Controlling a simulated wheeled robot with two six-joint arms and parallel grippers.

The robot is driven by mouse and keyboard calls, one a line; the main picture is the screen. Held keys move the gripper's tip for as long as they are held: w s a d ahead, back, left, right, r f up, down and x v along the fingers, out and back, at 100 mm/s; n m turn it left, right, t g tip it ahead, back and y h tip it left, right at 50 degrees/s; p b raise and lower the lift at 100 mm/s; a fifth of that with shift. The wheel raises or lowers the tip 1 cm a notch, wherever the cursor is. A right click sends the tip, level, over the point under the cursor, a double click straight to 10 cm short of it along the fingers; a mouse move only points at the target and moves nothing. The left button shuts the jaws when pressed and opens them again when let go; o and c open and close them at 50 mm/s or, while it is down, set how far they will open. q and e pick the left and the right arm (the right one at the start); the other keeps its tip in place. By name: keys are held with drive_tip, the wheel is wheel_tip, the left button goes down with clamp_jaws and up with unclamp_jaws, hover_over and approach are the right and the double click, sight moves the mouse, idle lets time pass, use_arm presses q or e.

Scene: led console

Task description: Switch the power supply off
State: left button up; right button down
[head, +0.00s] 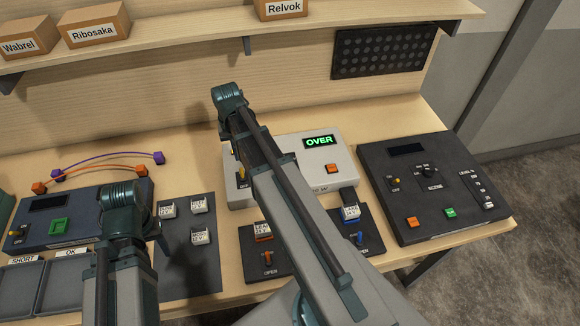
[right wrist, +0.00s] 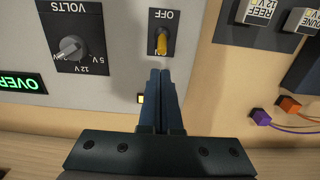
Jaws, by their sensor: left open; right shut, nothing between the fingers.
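The power supply (head: 345,172) is a light grey box with a lit green OVER display (head: 319,141). Its yellow-levered power switch (right wrist: 162,42) shows in the right wrist view, with OFF printed at the picture's top. The lever leans away from OFF, towards the partly hidden opposite label. My right gripper (right wrist: 160,74) is shut and empty, its fingertips just below the lever in that view; I cannot tell whether they touch it. In the head view my right arm hides that gripper and part of the supply. My left gripper (head: 162,242) is open, mostly hidden by its arm.
A voltage knob (right wrist: 70,47) sits beside the switch. A dark console (head: 435,185) stands at the right, and a blue-grey unit (head: 75,220) at the left. Labelled modules (head: 198,206) and lever blocks (head: 263,240) lie between them. A boxed shelf (head: 180,38) runs behind.

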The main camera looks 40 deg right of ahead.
sight(241, 169)
drive_tip(key=shift+f, duration=0.15)
drive_tip(key=shift+f+b, duration=1.35)
drive_tip(key=shift+b, duration=0.2)
drive_tip(key=shift+s+a, duration=0.15)
drive_tip(key=shift+s, duration=0.25)
drive_tip(key=shift+s+a, duration=0.4)
drive_tip(key=shift+s, duration=0.45)
drive_tip(key=shift+r, duration=0.1)
drive_tip(key=r+p, duration=0.7)
drive_tip(key=shift+w+d, duration=0.15)
drive_tip(key=shift+w, duration=0.25)
drive_tip(key=shift+f, duration=0.1)
idle(0.4)
